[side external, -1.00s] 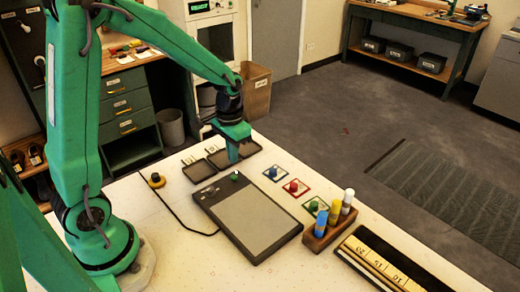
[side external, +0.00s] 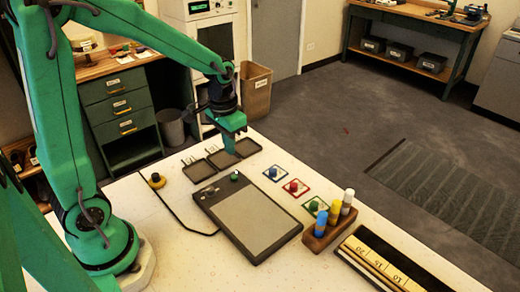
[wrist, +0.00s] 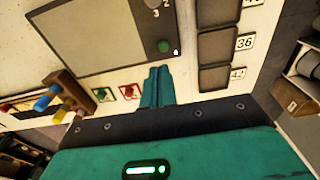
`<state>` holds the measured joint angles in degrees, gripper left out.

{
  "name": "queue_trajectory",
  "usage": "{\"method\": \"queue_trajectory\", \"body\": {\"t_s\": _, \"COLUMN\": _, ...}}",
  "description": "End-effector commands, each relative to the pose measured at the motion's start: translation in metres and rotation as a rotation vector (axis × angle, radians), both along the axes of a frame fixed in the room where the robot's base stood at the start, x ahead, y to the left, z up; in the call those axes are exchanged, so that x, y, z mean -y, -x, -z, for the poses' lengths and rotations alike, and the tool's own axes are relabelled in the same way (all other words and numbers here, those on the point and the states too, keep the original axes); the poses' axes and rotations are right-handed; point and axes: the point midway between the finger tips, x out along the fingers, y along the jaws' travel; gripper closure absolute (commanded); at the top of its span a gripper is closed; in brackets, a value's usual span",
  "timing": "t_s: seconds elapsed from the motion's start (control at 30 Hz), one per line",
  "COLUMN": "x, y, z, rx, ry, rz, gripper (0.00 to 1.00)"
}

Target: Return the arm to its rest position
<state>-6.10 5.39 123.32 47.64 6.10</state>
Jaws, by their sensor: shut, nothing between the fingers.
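My green gripper (side external: 229,143) hangs above the far part of the white table, over the row of dark shallow trays (side external: 222,158). In the wrist view my gripper (wrist: 157,72) has its two fingers pressed together with nothing between them. My arm is bent, with its upper link raised and the forearm reaching to the right and down. The fingertips look a little above the trays in the side view; the exact gap is hard to judge.
A grey-topped panel (side external: 245,215) lies mid-table, with a green knob (side external: 234,176) at its far edge. Coloured cards with pegs (side external: 295,187) and a wooden rack (side external: 328,232) of tubes stand to its right. A yellow-black button (side external: 156,181) sits left. A long black case (side external: 372,262) is at front right.

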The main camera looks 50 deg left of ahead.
Motion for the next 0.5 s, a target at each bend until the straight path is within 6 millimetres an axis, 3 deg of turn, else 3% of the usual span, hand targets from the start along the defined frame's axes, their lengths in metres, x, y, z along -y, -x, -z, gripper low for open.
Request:
{"method": "queue_trajectory", "body": {"t_s": 0.2, "x": 0.010, "y": 0.021, "z": -0.037, "rx": 0.087, "ry": -0.006, "rz": 0.001, "gripper": 1.00}}
{"method": "queue_trajectory", "body": {"t_s": 0.5, "x": 0.021, "y": 0.057, "z": -0.075, "rx": 0.203, "ry": -0.008, "rz": 0.002, "gripper": 1.00}}
